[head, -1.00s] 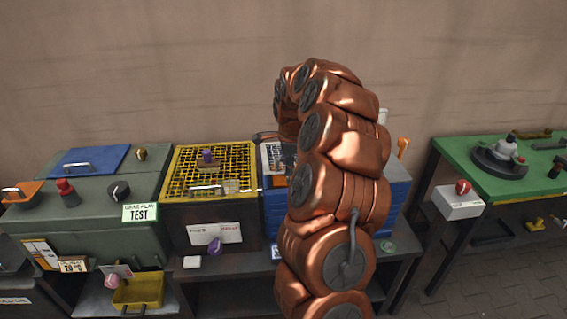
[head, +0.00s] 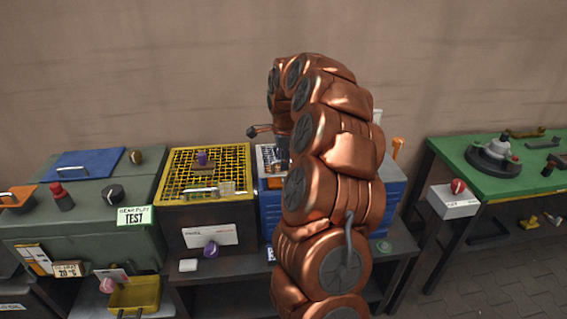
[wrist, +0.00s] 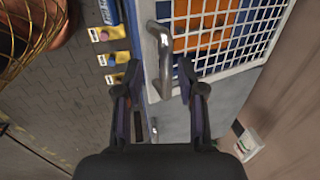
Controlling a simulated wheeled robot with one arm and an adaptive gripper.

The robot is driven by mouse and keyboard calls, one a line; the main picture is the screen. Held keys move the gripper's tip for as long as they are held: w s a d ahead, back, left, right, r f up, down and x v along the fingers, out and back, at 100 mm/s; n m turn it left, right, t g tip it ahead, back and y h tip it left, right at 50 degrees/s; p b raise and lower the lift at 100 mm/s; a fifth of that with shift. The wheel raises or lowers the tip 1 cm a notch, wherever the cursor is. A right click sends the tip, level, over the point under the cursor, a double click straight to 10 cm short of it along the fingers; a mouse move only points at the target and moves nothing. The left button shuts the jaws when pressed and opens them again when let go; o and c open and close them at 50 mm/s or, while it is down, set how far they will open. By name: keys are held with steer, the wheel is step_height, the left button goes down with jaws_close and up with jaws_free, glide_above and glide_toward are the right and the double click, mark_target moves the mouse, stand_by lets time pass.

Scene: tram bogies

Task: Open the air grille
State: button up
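In the wrist view a white wire-mesh grille (wrist: 262,30) in a pale frame lies over an orange interior. It looks shut. A curved metal handle (wrist: 163,55) stands on its left edge. My gripper (wrist: 160,72) is open, its two dark fingers on either side of the handle, with no clear contact visible.
A green-grey cabinet (head: 90,225) with a blue lid (head: 88,162) stands at the left. A green table (head: 490,185) stands at the right, with a gap of floor before it. In the wrist view a small white box (wrist: 248,143) lies at lower right.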

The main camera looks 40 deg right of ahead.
step_height(320, 180, up, 6)
stand_by(1.0)
steer(key=shift+w+d+b, duration=0.1)
steer(key=shift+b, duration=0.4)
steer(key=shift+r, duration=0.1)
